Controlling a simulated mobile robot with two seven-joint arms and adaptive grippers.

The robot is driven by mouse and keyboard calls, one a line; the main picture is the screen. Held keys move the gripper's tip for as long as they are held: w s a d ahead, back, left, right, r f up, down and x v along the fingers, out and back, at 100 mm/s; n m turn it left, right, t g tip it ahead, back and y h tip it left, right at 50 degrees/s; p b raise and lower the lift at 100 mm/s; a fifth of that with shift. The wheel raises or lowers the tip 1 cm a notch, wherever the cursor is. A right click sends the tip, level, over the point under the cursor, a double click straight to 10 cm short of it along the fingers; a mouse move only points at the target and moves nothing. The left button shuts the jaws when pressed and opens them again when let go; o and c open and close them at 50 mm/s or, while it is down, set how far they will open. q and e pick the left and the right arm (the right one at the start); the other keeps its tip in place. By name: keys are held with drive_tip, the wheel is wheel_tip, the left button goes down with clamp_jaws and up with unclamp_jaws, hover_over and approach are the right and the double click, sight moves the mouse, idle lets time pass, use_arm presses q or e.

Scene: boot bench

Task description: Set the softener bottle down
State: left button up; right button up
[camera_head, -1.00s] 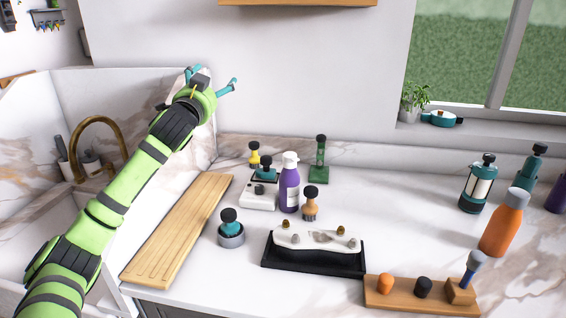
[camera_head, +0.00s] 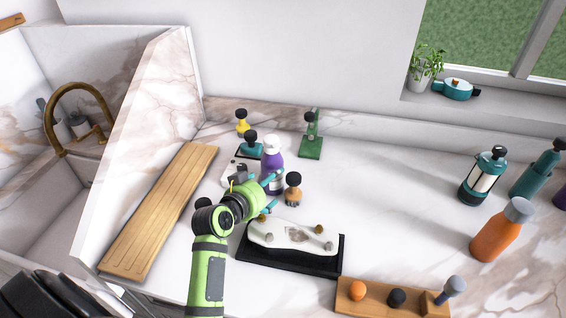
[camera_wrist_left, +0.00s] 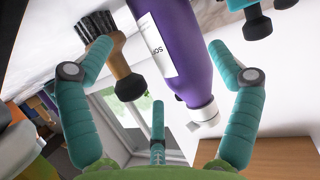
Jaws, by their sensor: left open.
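The softener bottle (camera_head: 274,158), purple with a white cap, stands upright on the counter, and its lower part is partly hidden by my left gripper. It also shows in the left wrist view (camera_wrist_left: 177,40), tilted by the camera's angle, with a white label cut off by its edge. My left gripper (camera_head: 270,194) is open just in front of the bottle. In the left wrist view the bottle lies between the spread teal fingers, with no clear grip on it. My right gripper is not in view.
A wooden-handled brush (camera_head: 293,187) stands close right of the bottle. A black tray (camera_head: 290,264) lies in front, and a wooden board (camera_head: 160,210) lies left. A green stand (camera_head: 311,140) is behind. An orange bottle (camera_head: 497,235) stands right. The counter right of the brush is clear.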

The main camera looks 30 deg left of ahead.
use_arm(q)
drive_tip(key=shift+w+a, duration=0.1)
drive_tip(key=shift+w, duration=0.15)
drive_tip(key=shift+w+a+f, duration=0.1)
drive_tip(key=shift+a, duration=0.05)
drive_tip(key=shift+w+p, duration=0.7)
drive_tip(key=p+x, duration=0.1)
drive_tip(key=x, duration=0.2)
drive_tip(key=shift+w, duration=0.2)
drive_tip(key=shift+w+f, duration=0.2)
drive_tip(key=shift+w, duration=0.15)
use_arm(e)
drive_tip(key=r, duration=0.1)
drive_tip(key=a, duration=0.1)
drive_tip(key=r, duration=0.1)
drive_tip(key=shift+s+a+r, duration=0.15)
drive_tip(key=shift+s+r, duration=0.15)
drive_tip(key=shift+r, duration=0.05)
use_arm(q)
drive_tip(key=c, duration=1.2)
drive_tip(key=shift+r, duration=0.1)
drive_tip(key=shift+c, duration=0.2)
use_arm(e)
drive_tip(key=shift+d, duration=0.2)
